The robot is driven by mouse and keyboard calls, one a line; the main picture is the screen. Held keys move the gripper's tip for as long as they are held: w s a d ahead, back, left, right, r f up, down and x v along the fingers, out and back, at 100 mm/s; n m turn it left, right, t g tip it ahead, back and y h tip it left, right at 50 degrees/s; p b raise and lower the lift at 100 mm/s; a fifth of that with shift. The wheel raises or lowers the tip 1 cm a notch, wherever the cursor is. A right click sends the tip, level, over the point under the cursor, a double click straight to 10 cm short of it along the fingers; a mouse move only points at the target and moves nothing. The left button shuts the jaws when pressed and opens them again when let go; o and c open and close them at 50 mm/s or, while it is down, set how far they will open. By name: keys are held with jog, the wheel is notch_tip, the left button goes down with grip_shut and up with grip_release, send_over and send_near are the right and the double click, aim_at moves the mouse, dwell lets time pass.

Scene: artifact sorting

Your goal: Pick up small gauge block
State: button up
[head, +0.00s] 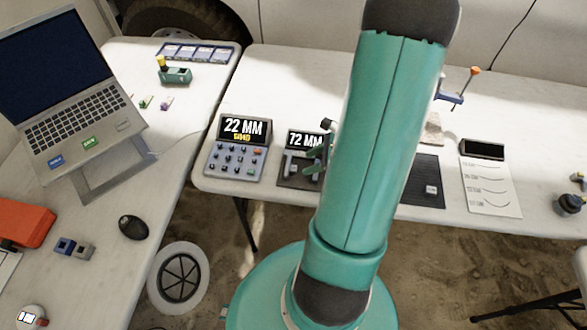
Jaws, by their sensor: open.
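A small pale block (431,190) with dark marks on its face lies on a black mat (425,168), just right of my teal arm; it looks like a gauge block, but it is too small to read. A small blue-and-grey pair of blocks (72,248) sits on the left table; I cannot tell what they are. My arm rises through the middle and hides part of the table and the mat's left side.
A "22 MM" keypad box (238,148) and a "72 MM" display (304,140) with a fixture stand left of my arm. A paper sheet (490,188) lies right. The left table (185,125) holds a laptop (85,110) and mouse (133,227). The far right tabletop is mostly clear.

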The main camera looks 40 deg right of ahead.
aim_at(296, 168)
jog(key=x, duration=0.5)
jog(key=shift+a+f, duration=0.1)
grip_shut()
